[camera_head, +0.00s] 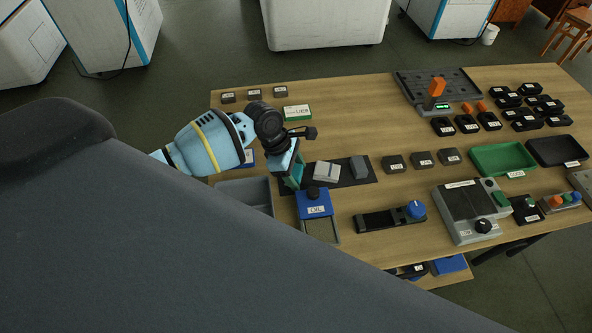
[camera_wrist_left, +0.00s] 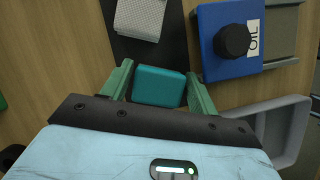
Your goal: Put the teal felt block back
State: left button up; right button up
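The teal felt block (camera_wrist_left: 159,86) shows in the left wrist view between the two green fingers of my left gripper (camera_wrist_left: 160,78). In the head view my left gripper (camera_head: 292,172) points down over the left end of a dark mat (camera_head: 344,177). There the block is hard to tell apart from the fingers. A white block (camera_head: 327,171) and a grey block (camera_head: 360,168) stand to the right on the mat. My right gripper is not in view.
A blue OIL box (camera_head: 314,203) stands close in front, with a black knob; it also shows in the wrist view (camera_wrist_left: 226,52). A grey tray (camera_head: 246,191) is to the left. A black device with a blue knob (camera_head: 391,217) lies front right.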

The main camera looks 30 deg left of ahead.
pick_arm(q)
jog(key=shift+r, duration=0.15)
jog(key=p+v, duration=0.1)
jog(key=v, duration=1.1)
jog(key=shift+p, duration=0.4)
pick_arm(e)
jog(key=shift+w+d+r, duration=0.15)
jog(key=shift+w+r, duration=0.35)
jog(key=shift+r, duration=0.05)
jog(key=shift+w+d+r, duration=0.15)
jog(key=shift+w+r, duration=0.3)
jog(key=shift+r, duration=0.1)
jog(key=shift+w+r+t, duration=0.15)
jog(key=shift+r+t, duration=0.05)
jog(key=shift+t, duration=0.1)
pick_arm(q)
jog(key=shift+c, duration=0.3)
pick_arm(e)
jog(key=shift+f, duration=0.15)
